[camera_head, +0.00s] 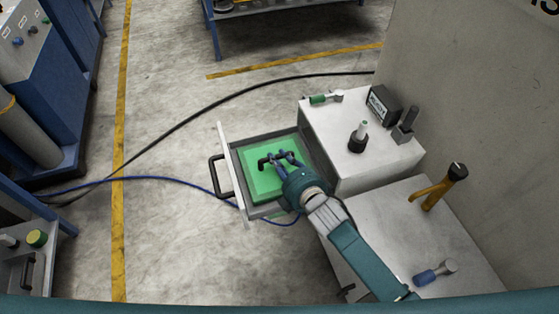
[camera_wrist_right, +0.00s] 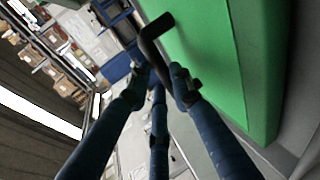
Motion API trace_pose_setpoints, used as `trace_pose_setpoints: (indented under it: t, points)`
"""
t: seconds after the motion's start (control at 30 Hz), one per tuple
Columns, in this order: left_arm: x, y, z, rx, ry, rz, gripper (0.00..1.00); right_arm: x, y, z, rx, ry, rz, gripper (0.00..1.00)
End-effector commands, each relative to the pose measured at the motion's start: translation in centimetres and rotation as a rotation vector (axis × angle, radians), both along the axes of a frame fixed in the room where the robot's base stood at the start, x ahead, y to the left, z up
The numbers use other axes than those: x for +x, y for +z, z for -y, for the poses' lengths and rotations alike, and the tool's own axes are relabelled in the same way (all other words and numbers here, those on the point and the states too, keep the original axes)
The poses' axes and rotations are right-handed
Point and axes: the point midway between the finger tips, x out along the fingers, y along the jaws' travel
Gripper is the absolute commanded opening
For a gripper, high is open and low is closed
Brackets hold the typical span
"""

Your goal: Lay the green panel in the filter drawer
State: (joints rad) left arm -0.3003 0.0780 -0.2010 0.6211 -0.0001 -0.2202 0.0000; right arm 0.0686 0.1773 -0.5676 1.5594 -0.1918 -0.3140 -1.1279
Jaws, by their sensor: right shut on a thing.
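The filter drawer (camera_head: 229,163) is pulled out of the white cabinet, with its black handle facing left. The flat green panel (camera_head: 256,186) is within the drawer's outline, roughly in line with its walls. I cannot tell whether it rests fully on the drawer floor. My right gripper (camera_head: 276,160) is shut on the black bent handle (camera_head: 263,164) on the panel's upper face. In the right wrist view the green panel (camera_wrist_right: 215,50) fills the right side and its handle (camera_wrist_right: 153,35) runs down between my fingers (camera_wrist_right: 162,82). My left gripper is not in view.
The white cabinet (camera_head: 352,168) beside the drawer carries a green-handled tool (camera_head: 325,98), a black display box (camera_head: 383,104) and a black knob-like piece (camera_head: 358,138). A lower white top (camera_head: 430,235) holds an orange-handled tool (camera_head: 437,188) and a blue-handled one (camera_head: 435,272). Floor left of the drawer is clear except for cables.

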Motion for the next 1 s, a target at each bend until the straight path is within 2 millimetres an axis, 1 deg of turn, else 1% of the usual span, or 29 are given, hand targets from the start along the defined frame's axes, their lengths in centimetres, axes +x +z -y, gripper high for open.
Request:
trace_pose_setpoints:
  t: [0.27, 0.37, 0.4, 0.47, 0.5, 0.73, 0.83, 0.97, 1.0]
  points:
    - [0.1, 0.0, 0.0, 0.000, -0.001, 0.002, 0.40, 0.1, 0.0, -0.1, 0.003, 0.002, 0.005, 0.00]
    - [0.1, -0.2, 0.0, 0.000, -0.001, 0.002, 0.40, 0.0, -0.3, -0.1, 0.003, 0.002, 0.004, 0.00]
    - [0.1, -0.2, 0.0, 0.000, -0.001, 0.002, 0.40, 0.0, -0.5, -0.1, 0.001, 0.001, 0.002, 0.25]
    - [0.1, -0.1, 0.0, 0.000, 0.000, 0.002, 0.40, 0.0, -0.4, 0.0, 0.001, 0.001, 0.001, 0.37]
    - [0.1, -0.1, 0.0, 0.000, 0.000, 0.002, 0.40, 0.0, -0.4, 0.0, 0.001, 0.001, 0.001, 0.40]
    - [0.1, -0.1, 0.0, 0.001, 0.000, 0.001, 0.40, 0.0, -0.4, 0.0, 0.001, 0.001, 0.001, 0.40]
    - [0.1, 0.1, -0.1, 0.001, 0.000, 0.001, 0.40, -0.1, -0.1, 0.0, 0.001, 0.001, 0.001, 0.40]
    - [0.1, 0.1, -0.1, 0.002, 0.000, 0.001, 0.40, -1.6, 0.3, 0.7, -0.001, 0.001, -0.001, 0.40]
    - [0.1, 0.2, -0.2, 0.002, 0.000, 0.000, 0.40, -2.2, 0.5, 1.0, -0.001, 0.001, -0.001, 0.40]
